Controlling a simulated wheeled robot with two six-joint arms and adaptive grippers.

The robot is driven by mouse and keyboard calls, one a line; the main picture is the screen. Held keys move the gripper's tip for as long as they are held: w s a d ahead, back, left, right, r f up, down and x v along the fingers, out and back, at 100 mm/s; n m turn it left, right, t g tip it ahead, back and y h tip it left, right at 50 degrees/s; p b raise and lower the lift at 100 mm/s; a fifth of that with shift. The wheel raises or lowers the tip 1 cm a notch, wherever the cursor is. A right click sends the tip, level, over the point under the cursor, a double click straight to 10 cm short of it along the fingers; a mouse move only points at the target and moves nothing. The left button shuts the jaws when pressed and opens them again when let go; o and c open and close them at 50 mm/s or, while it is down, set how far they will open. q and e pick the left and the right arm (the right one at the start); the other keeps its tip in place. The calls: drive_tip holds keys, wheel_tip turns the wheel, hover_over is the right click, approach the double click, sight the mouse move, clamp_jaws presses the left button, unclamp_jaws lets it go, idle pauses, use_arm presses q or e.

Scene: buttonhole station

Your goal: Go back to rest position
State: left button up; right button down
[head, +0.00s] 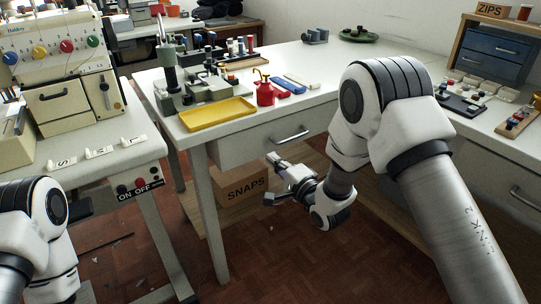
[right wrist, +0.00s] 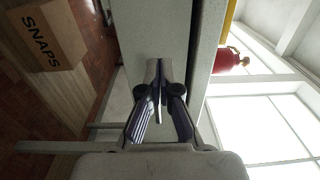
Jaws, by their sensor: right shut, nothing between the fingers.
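My right gripper (head: 276,178) hangs low in front of the workbench, below the drawer and beside the cardboard box marked SNAPS. In the right wrist view its fingers (right wrist: 160,72) are together with nothing between them, pointing along the pale drawer front. My right arm bends over the bench's front edge from the right side of the head view. Of my left arm only upper links show at the lower left of the head view; the left gripper is out of view.
The white workbench (head: 336,60) carries a yellow tray (head: 217,113), a red oil can (head: 265,92) and small tools. The SNAPS box (head: 243,186) sits under it; it also shows in the right wrist view (right wrist: 45,35). A sewing machine (head: 62,75) stands left. The brown floor (head: 290,262) below is open.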

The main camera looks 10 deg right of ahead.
drive_tip(key=s+d+f+n+g+h, duration=0.35)
drive_tip(key=s+f+g, duration=0.35)
drive_tip(key=s+f, duration=0.8)
drive_tip(key=s+d+f+n+g+h, duration=0.2)
drive_tip(key=s+d+f+n+g, duration=0.3)
drive_tip(key=s+f, duration=1.1)
drive_tip(key=s+r+n+g, duration=0.2)
drive_tip(key=s+n+g, duration=0.25)
drive_tip(key=s, duration=0.55)
use_arm(q)
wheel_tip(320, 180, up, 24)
drive_tip(key=p, duration=2.4)
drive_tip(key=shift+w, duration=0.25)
use_arm(e)
wheel_tip(320, 180, up, 23)
drive_tip(key=shift+w+r+n+g+h, duration=0.15)
drive_tip(key=shift+w+n+g+h, duration=0.15)
drive_tip(key=shift+g+h, duration=0.05)
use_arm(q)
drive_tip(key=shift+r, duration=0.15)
